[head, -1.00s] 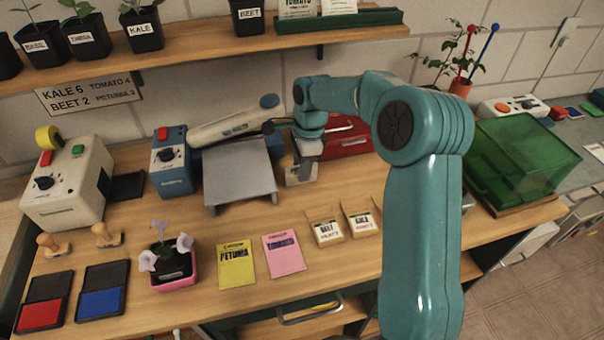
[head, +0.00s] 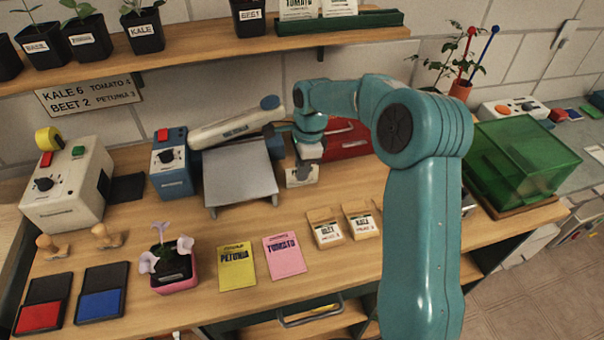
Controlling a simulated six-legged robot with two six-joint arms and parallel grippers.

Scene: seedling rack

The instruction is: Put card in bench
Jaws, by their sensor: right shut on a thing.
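My right gripper (head: 308,163) is at the back of the wooden bench (head: 345,262), right of the grey stand. It is shut on a small pale piece (head: 300,180), mostly covered by the fingers; I cannot tell whether this is a card. A yellow PETUNIA card (head: 236,268) and a pink TOMATO card (head: 284,256) lie flat at the front of the bench, apart from the gripper. A drawer handle (head: 310,316) shows below the bench's front edge. My left gripper is not in view.
A grey stand (head: 240,172) is left of the gripper and a red box (head: 347,140) behind it. Two packets, BEET (head: 325,228) and KALE (head: 361,222), lie in front. A potted flower (head: 172,268) and ink pads are left; a green clear box (head: 522,160) is right.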

